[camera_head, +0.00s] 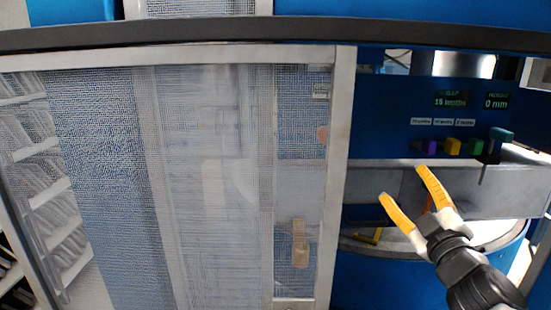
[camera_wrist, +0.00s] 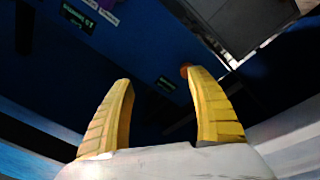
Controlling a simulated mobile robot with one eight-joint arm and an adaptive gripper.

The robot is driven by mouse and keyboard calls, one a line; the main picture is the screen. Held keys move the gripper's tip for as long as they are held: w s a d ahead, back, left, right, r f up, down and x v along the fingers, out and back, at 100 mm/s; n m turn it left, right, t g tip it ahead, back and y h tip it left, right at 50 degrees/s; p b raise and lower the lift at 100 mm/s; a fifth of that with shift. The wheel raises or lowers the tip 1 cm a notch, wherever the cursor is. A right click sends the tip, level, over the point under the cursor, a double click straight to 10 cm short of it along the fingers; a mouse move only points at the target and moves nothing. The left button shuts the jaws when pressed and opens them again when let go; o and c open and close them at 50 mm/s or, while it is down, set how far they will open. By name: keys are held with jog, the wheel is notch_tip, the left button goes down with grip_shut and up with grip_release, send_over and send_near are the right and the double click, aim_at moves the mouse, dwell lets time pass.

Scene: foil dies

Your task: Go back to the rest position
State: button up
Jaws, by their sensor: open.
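My gripper (camera_head: 409,184) has yellow ribbed fingers. It is at the right of the head view, in front of the grey ledge (camera_head: 362,190) of the blue machine. The fingers are spread apart with nothing between them. The wrist view shows both fingers of my gripper (camera_wrist: 160,82) apart and empty, facing a dark blue surface. The picture does not mark out a rest position.
A mesh door panel (camera_head: 190,170) in a pale frame fills the left and middle. A dark bar (camera_head: 230,32) crosses the top.

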jog(key=s+d+f+m+g+h+b, duration=0.1)
jog(key=s+f+m+g+h+b, duration=0.25)
jog(key=f, duration=0.75)
jog(key=s+d+f+m+g+h+b, duration=0.1)
jog(key=s+f+m+g+b, duration=0.25)
jog(key=f+m+b, duration=0.5)
jog(key=s+a+f+g+y+b, duration=0.1)
jog(key=s+a+f+g, duration=0.1)
jog(key=f, duration=0.4)
jog(key=s+a+f+n+g+y+b, duration=0.1)
jog(key=s+a+f+g+b, duration=0.1)
jog(key=s+a+f, duration=0.2)
jog(key=s+a+f+g+y+b, duration=0.1)
jog(key=s+a+f+g+y, duration=0.1)
jog(key=s+f, duration=0.4)
notch_tip(320, 180, down, 4)
jog(key=shift+s+a+r+n+b, duration=0.2)
jog(key=shift+s+a+n+b, duration=0.15)
jog(key=shift+a, duration=0.45)
jog(key=shift+w, duration=0.1)
